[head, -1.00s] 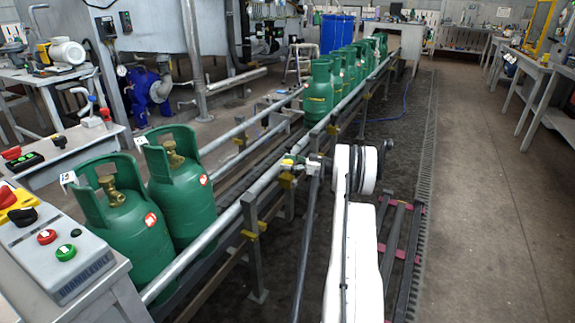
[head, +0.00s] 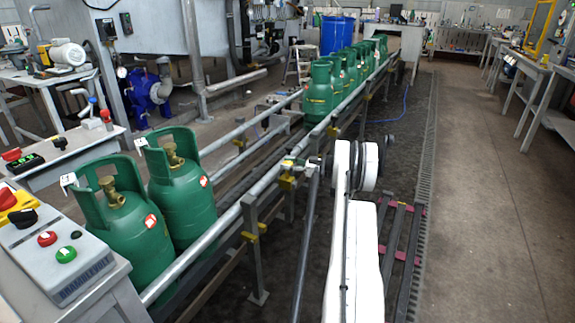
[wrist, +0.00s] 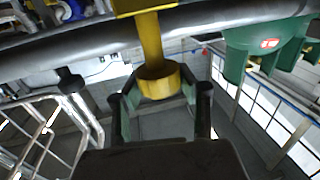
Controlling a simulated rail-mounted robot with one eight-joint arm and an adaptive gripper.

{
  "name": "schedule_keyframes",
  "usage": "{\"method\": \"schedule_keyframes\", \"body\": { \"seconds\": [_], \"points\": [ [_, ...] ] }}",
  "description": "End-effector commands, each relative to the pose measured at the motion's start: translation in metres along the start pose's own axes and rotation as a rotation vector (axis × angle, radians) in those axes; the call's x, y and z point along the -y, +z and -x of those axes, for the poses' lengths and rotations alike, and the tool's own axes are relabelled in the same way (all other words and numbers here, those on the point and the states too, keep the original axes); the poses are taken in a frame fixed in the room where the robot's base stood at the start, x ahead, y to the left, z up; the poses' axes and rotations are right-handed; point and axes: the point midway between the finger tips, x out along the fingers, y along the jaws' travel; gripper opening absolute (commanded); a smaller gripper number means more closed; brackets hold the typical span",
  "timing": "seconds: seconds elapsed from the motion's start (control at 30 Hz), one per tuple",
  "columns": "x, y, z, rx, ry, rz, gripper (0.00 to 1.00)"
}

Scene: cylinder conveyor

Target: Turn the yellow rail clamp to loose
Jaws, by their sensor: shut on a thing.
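The yellow rail clamp (wrist: 152,50) hangs below the grey rail (wrist: 120,40) in the wrist view, with a stem and a round knob at its lower end. My gripper (wrist: 158,92) has one finger on each side of the knob and is shut on it. In the head view my gripper (head: 300,165) is at the near rail, beside the yellow clamp (head: 287,182); the arm partly hides the contact. Whether the clamp stands loose or tight cannot be told.
Two green gas cylinders (head: 181,190) stand at the near left, and a row of several more (head: 320,92) stands farther along the conveyor. A control box (head: 60,255) with buttons is at the lower left. The floor on the right (head: 490,200) is clear.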

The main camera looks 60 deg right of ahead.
Motion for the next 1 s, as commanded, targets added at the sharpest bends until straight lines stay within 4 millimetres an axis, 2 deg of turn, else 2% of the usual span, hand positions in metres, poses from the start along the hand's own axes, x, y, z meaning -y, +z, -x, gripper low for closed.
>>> {"method": "schedule_keyframes", "body": {
  "seconds": [0.27, 1.0],
  "points": [
    [0.0019, -0.0007, 0.0001, 0.0, 0.206, 0.0, 0.07],
    [0.0027, 0.0001, -0.002, 0.0, 0.906, 0.0, 0.07]
  ]
}}
